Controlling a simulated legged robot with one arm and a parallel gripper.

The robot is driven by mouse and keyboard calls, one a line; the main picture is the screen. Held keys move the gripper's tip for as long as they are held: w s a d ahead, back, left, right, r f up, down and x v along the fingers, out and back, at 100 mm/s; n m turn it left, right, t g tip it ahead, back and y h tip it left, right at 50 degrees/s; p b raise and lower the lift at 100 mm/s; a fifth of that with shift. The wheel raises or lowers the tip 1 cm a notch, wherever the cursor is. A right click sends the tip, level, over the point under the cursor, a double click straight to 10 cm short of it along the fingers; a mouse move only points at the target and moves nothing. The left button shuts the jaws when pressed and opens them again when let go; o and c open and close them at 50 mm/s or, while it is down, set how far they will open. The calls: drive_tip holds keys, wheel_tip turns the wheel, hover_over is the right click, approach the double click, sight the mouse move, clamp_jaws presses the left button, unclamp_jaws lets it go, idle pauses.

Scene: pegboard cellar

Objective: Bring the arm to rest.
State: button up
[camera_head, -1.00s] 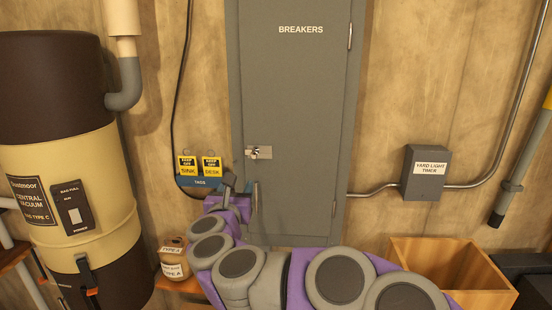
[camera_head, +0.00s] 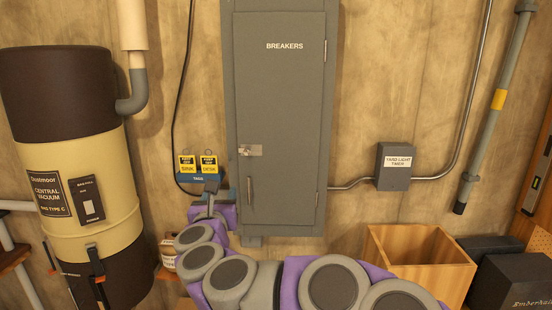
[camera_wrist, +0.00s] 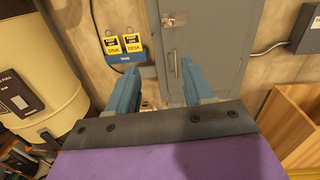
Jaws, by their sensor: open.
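My gripper (camera_wrist: 159,72) is open in the wrist view, with two blue fingers spread apart and nothing between them. In the head view my gripper (camera_head: 215,188) is at the end of my purple and grey arm, in front of the wall just left of the breaker cabinet's lower part. The grey breaker cabinet (camera_head: 281,105) is shut, with a latch and a handle on its left side. The blue tags holder (camera_head: 199,178) holds two yellow tags marked SINK (camera_head: 186,165) and DESK (camera_head: 209,164). My gripper partly covers the holder's right end in the head view.
The central vacuum (camera_head: 75,150) stands at the left. A jar (camera_head: 169,252) on a low wooden surface is partly hidden by my arm. A yard light timer box (camera_head: 394,167) is on the wall. An open wooden bin (camera_head: 425,262) and dark boxes (camera_head: 518,280) stand at right.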

drive_tip(key=s+a+r+n+y+b, duration=0.2)
drive_tip(key=s+a+r+n+y, duration=0.1)
drive_tip(key=n+y, duration=0.5)
drive_tip(key=s+f+n+g+y+b, duration=0.3)
drive_tip(key=s+f+n+g, duration=0.45)
drive_tip(key=n, duration=0.65)
drive_tip(key=s+d+f+n+g+h+b, duration=0.2)
drive_tip(key=s+d+f+n+g+h, duration=0.3)
drive_tip(key=s+d+f, duration=0.5)
drive_tip(key=s+d+f+n+g+h+b, duration=0.1)
drive_tip(key=s+d+f+n+g+h, duration=0.1)
drive_tip(key=s+d+f+n, duration=0.7)
drive_tip(key=s+d+f+g+h+b, duration=0.1)
drive_tip(key=s+d+f+g+h, duration=0.1)
drive_tip(key=s+d+f, duration=0.2)
drive_tip(key=s+d+f+m+g+h+b, duration=0.1)
drive_tip(key=s+d+f, duration=0.4)
drive_tip(key=s, duration=0.5)
drive_tip(key=d+g+h, duration=0.1)
drive_tip(key=d+g, duration=0.1)
drive_tip(key=shift+d, duration=0.3)
drive_tip(key=shift+g, duration=0.25)
